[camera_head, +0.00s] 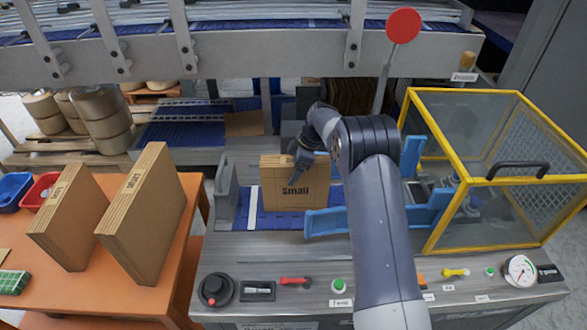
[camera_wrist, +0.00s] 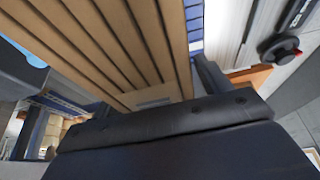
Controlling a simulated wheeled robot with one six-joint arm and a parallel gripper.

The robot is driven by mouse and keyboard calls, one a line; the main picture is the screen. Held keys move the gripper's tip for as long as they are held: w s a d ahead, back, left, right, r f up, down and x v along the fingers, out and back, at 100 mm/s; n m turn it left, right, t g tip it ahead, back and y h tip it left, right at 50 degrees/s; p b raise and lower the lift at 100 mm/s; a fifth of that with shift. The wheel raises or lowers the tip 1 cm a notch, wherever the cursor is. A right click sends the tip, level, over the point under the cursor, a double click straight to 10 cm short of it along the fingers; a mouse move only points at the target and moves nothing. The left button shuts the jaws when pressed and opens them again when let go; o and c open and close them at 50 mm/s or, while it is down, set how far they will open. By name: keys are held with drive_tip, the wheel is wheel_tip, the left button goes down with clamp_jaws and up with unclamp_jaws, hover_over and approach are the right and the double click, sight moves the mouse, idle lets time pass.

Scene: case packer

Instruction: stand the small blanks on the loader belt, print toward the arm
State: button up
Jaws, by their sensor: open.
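A bundle of small cardboard blanks (camera_head: 283,190) stands upright on the blue loader belt (camera_head: 256,218), with "Small" printed on the face toward my arm. My gripper (camera_head: 298,165) is open at the top of this bundle, with a dark finger in front of its printed face. In the wrist view, the blanks' edges (camera_wrist: 105,45) run close past the gripper as several brown strips. Whether the fingers touch the cardboard cannot be told. Two more bundles, a shorter one (camera_head: 72,228) and a taller one (camera_head: 143,222), stand on the orange table (camera_head: 190,235); their print is too small to read surely.
A grey upright plate (camera_head: 227,185) stands left of the belt and a blue guide (camera_head: 325,222) crosses in front at right. A yellow-framed clear guard (camera_head: 490,175) is at right. Control knobs line the front panel (camera_head: 260,270). A conveyor (camera_head: 230,55) spans overhead behind.

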drive_tip(key=b+v, duration=0.1)
drive_tip(key=v, duration=1.1)
drive_tip(key=shift+r+b, duration=0.15)
drive_tip(key=shift+b, duration=0.25)
drive_tip(key=p+x, duration=0.2)
drive_tip(key=x, duration=1)
drive_tip(key=shift+r, duration=0.2)
drive_tip(key=shift+r+b, duration=0.45)
drive_tip(key=shift+r, duration=1.1)
drive_tip(key=shift+f, duration=0.1)
